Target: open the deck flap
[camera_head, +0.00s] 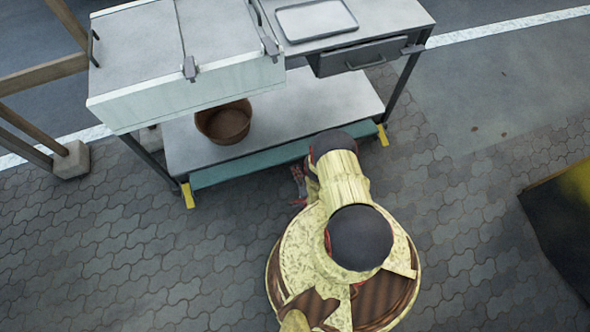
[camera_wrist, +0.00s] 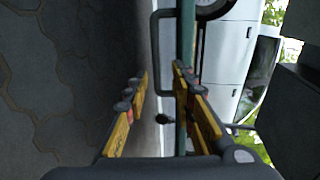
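A metal cart carries a teal panel (camera_head: 250,168) along the front edge of its lower shelf; this looks like the deck flap, though no label shows. In the wrist view the teal edge (camera_wrist: 187,30) runs up the picture, with a grey U-shaped handle (camera_wrist: 157,50) to its left. My gripper (camera_wrist: 160,76) is open, its yellow-and-black fingers apart. The handle lies ahead, in line with the gap; I cannot tell whether the fingers touch it. In the head view my gripper (camera_head: 299,183) is low, just in front of the panel and partly hidden by my arm.
The lower shelf (camera_head: 325,105) holds a brown pot (camera_head: 224,122). Above are a lidded white box (camera_head: 180,92), a tray (camera_head: 315,19) and a drawer (camera_head: 365,58). A dark yellow-marked object (camera_head: 568,220) stands at right. The paving (camera_head: 110,240) left of me is clear.

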